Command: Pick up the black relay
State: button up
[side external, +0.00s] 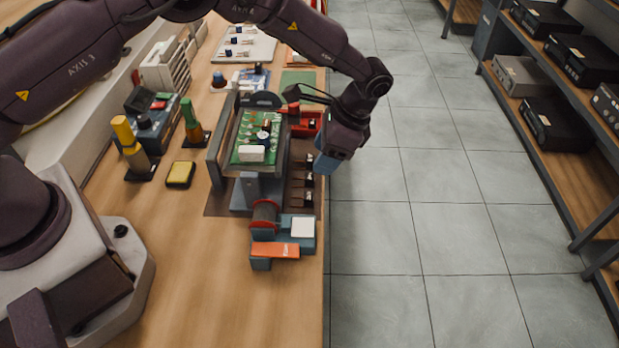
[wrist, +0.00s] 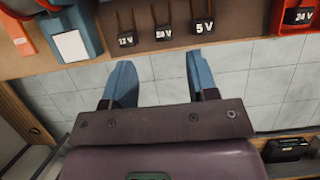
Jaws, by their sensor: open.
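Several small black blocks, which look like relays, carry white voltage labels. In the wrist view one marked 12 V (wrist: 127,39), one marked 24 V (wrist: 163,33) and one marked 5 V (wrist: 204,27) stand in a row at the bench edge. Another black block marked 24 V (wrist: 299,16) is in a red bin (wrist: 281,22) at the right. My gripper (wrist: 161,82) is open with blue fingers, empty, over the floor just off the bench edge. In the side view my gripper (side external: 325,163) is right of the row, apart from the blocks.
A green circuit board (side external: 245,135) sits in a grey fixture left of the row. A spool and an orange-topped device (side external: 275,250) stand at the near end. A yellow sponge-like block (side external: 180,174) lies on the bench. Shelves with black units (side external: 555,125) stand across the open floor.

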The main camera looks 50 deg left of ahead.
aim_at(310, 176)
jog(key=x, duration=0.6)
jog(key=shift+a+f, duration=0.3)
jog(key=shift+f, duration=0.1)
grip_shut()
